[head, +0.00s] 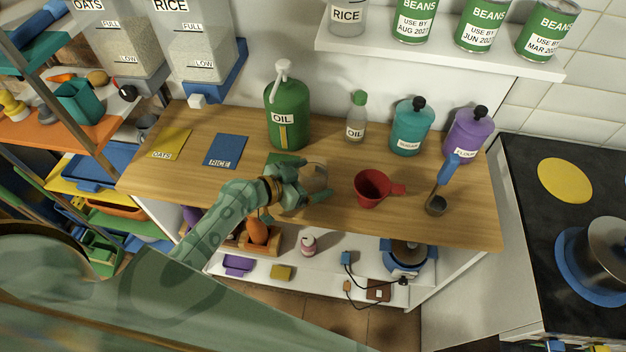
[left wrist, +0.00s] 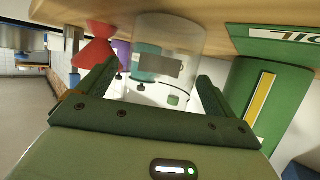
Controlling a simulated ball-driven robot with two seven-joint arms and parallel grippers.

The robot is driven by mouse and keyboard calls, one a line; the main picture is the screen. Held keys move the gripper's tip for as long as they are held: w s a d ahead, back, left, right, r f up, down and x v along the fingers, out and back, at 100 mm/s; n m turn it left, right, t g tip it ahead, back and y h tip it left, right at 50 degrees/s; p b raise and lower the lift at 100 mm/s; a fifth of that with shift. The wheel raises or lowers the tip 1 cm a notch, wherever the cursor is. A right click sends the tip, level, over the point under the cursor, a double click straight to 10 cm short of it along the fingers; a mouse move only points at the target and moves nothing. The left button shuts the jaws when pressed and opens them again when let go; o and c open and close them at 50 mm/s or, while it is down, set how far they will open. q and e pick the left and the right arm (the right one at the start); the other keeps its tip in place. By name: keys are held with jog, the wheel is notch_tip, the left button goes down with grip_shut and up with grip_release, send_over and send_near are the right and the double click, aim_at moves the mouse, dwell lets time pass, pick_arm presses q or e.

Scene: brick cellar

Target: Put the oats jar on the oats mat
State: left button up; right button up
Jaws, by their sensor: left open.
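The oats mat (head: 170,143) is a yellow mat lettered OATS, lying bare at the left of the wooden counter. A clear, see-through jar (head: 316,174) stands on the counter; its label cannot be read, so I cannot confirm that it is the oats jar. My left gripper (head: 314,184) is open at this jar, with fingers on either side. In the left wrist view the jar (left wrist: 185,35) shows between and beyond the two spread fingers (left wrist: 158,74). Whether a finger touches it I cannot tell. My right gripper is not in view.
A blue RICE mat (head: 226,151) lies beside the oats mat. A green oil container (head: 287,120) stands behind my gripper. A red cup (head: 372,188) stands right of the jar, then a ladle (head: 437,205). Teal (head: 410,128) and purple (head: 467,135) canisters stand behind.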

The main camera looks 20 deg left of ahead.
pick_arm(q)
jog(key=shift+w+d+f, duration=0.25)
jog(key=shift+w+d, duration=0.05)
jog(key=shift+w, duration=0.2)
jog(key=shift+s+a, duration=0.1)
jog(key=shift+c, duration=0.3)
jog(key=c, duration=1.1)
jog(key=shift+r, duration=0.1)
